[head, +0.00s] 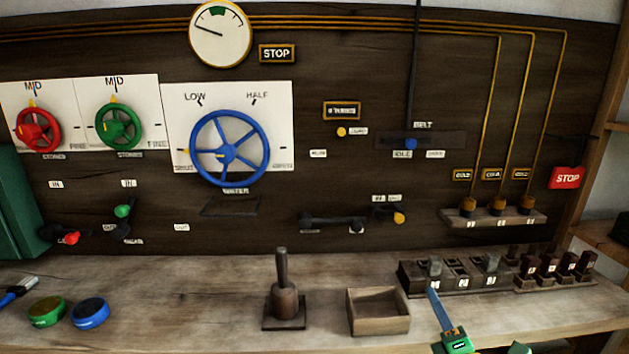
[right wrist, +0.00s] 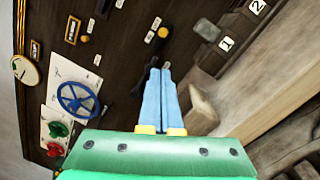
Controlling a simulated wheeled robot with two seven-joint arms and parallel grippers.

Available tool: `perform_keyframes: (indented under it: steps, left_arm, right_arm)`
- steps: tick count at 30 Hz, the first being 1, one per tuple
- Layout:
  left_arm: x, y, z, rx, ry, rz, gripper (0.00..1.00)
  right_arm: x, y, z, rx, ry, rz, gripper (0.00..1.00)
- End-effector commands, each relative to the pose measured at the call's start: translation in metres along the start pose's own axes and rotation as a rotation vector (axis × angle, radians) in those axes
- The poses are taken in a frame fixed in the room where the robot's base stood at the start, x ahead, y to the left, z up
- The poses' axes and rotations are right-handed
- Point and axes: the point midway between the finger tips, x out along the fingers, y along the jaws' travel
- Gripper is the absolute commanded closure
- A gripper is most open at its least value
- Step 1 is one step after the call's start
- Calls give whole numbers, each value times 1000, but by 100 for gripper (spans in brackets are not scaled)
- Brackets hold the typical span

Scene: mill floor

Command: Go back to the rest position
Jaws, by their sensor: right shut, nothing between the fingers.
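My right gripper (head: 431,291) shows in the head view at the lower right, a green body with blue fingers. Its fingers are together and hold nothing. In the right wrist view the two blue fingers (right wrist: 160,68) lie side by side with their tips touching. In the head view the tips show just in front of the dark slotted block (head: 415,279), to the right of the open wooden box (head: 379,330). I cannot tell whether they touch the block. My left gripper is not in view.
A wooden stamp-like tool (head: 284,299) stands left of the box. Green (head: 47,311) and blue (head: 90,313) round tins and a brush (head: 17,291) lie at left. Dark pegs (head: 549,267) stand at right. Behind is a panel with a blue wheel (head: 230,148) and levers.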

Motion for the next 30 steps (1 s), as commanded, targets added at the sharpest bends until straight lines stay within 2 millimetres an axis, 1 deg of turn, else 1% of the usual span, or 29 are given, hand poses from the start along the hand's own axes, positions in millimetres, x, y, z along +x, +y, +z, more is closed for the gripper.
perform_keyframes:
  steps: [8,11,14,17,18,20,22,26,27,29,30]
  left_arm:
    - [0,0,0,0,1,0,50]
    - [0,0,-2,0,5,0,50]
    - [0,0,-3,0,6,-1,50]
    - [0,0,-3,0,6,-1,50]
    - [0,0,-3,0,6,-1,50]
    - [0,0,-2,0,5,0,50]
    - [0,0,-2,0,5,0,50]
    - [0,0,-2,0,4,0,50]
    - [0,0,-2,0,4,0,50]
    - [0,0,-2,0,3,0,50]
    - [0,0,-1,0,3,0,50]
  right_arm:
    - [-32,-39,-15,340,-72,-198,100]
    - [-48,-55,-22,474,-106,-284,100]
    - [-69,-73,-33,628,-152,-392,100]
    - [-96,-92,-47,795,-208,-515,100]
    - [-108,-99,-53,861,-233,-567,100]
    - [-127,-108,-62,953,-272,-644,100]
    - [-149,-117,-73,1054,-321,-736,100]
    - [-193,-128,-94,1225,-419,-906,100]
    - [-207,-130,-100,1272,-451,-959,100]
    - [-228,-132,-110,1339,-502,-1040,100]
    - [-243,-132,-116,1380,-536,-1093,100]
